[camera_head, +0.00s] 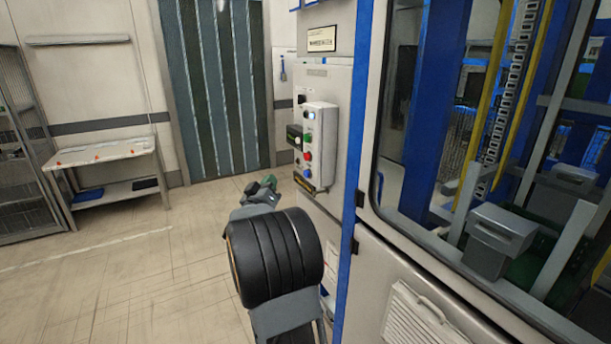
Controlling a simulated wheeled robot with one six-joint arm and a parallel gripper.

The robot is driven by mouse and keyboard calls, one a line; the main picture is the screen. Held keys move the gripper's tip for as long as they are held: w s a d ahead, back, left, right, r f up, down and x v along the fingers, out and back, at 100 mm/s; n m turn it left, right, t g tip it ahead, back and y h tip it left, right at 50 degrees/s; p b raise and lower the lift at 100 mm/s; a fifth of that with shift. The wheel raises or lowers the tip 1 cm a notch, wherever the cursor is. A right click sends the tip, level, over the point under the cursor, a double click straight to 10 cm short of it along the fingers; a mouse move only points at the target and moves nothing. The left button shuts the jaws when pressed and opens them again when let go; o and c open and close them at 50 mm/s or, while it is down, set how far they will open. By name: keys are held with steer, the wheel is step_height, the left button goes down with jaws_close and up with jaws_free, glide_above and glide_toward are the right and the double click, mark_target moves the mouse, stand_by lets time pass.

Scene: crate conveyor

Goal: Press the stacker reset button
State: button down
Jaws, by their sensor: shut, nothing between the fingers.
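A light grey control box (328,146) is fixed to the white side panel of the machine, right of centre. Part of my gripper is hidden behind my arm.
The blue-framed stacker (427,110) with large windows fills the right side. A grey crate (500,232) is inside. A wall bench (105,153) and a mesh cage (25,140) stand at left. A strip curtain (213,85) hangs behind. The floor at left is clear.

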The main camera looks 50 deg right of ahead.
steer(key=s+d, duration=0.3)
steer(key=d, duration=0.4)
steer(key=shift+d+b, duration=0.15)
steer(key=shift+b, duration=0.15)
steer(key=shift+s+d+b, duration=0.3)
steer(key=shift+d+b, duration=0.2)
steer(key=shift+d, duration=0.3)
stand_by(2.9)
steer(key=shift+w+a, duration=0.1)
steer(key=shift+a, duration=0.05)
steer(key=shift+w+a, duration=0.25)
steer(key=shift+a, duration=0.4)
steer(key=shift+w+a, duration=0.3)
steer(key=shift+a, duration=0.45)
steer(key=shift+w+a, duration=0.35)
steer(key=shift+a, duration=0.45)
steer(key=shift+w+a, duration=0.3)
steer(key=shift+a, duration=0.45)
